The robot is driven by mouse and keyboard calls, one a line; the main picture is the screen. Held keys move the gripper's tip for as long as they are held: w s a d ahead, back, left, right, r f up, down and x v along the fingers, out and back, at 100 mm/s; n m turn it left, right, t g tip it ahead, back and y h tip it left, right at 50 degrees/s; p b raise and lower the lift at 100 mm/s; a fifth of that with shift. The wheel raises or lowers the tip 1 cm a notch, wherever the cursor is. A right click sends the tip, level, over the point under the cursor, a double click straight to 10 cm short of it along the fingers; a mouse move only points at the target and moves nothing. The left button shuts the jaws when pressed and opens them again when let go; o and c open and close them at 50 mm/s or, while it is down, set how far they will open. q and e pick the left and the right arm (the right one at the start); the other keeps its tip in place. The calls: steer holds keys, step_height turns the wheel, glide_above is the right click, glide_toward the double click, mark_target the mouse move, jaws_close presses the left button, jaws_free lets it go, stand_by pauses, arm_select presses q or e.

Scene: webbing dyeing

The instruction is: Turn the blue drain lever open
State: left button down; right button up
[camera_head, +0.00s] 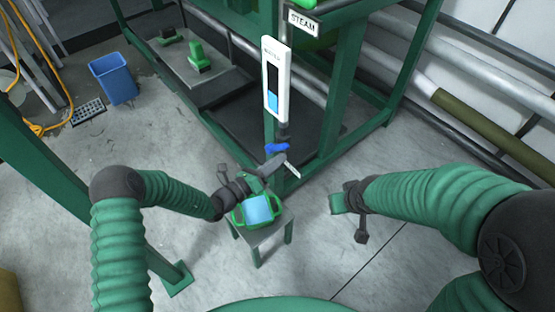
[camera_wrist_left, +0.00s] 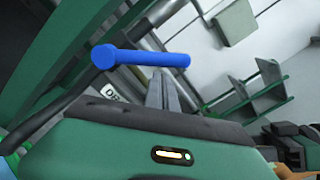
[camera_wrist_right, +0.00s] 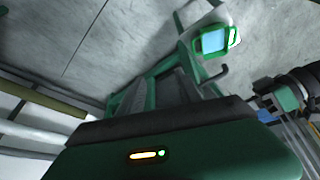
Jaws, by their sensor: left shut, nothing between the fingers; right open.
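The blue drain lever (camera_head: 277,148) sits low on the green frame, under the white gauge. In the left wrist view the lever (camera_wrist_left: 150,57) shows a round hub at left and a bar reaching right. My left gripper (camera_head: 288,168) is shut and empty, just below the lever in the head view. Its fingers (camera_wrist_left: 168,92) reach up toward the bar; whether they touch it I cannot tell. A label behind is partly hidden. My right gripper (camera_head: 338,203) is open and empty, off to the right over bare floor; its fingers also show in the right wrist view (camera_wrist_right: 160,92).
A small stool (camera_head: 262,236) holds a green-edged item with a light blue face (camera_head: 258,209), below my left gripper. The white gauge (camera_head: 277,80) and green frame (camera_head: 340,85) stand behind the lever. A blue bin (camera_head: 115,80) is at upper left. Floor at right is clear.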

arm_select(q)
steer(key=shift+w+r+n+p, duration=0.1)
steer(key=shift+r+n+p, duration=0.1)
steer(key=shift+n+p, duration=0.25)
arm_select(e)
steer(key=s+r+m+g, duration=0.1)
steer(key=s+g, duration=0.1)
steer(key=s, duration=0.5)
steer(key=shift+s, duration=0.3)
arm_select(q)
steer(key=shift+r, duration=0.1)
arm_select(e)
steer(key=shift+a+r, duration=0.1)
steer(key=shift+r, duration=0.15)
